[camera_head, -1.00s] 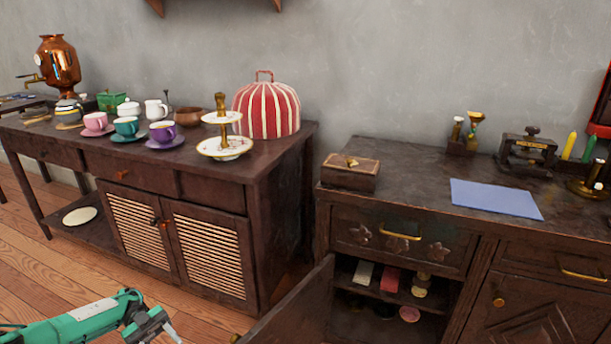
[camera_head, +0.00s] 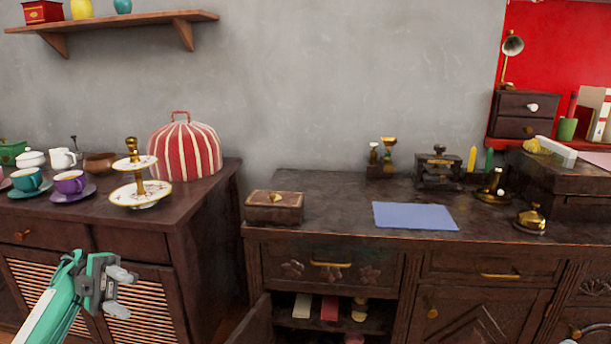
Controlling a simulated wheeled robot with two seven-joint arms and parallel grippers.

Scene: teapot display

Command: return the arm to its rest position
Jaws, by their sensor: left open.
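My left gripper (camera_head: 122,290) is at the lower left of the head view, at the end of my green and white arm. It is open, with nothing between its pale fingertips. It shows in front of the left cabinet's slatted doors (camera_head: 145,306); the gap between them cannot be judged. My right gripper is not in view.
A cabinet door (camera_head: 252,325) stands open at the bottom, beside shelves holding small items. The right cabinet top carries a wooden box (camera_head: 274,207), a blue sheet (camera_head: 415,216) and a brass bell (camera_head: 530,220). The left cabinet holds cups, a tiered stand (camera_head: 140,193) and a striped cosy (camera_head: 185,150).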

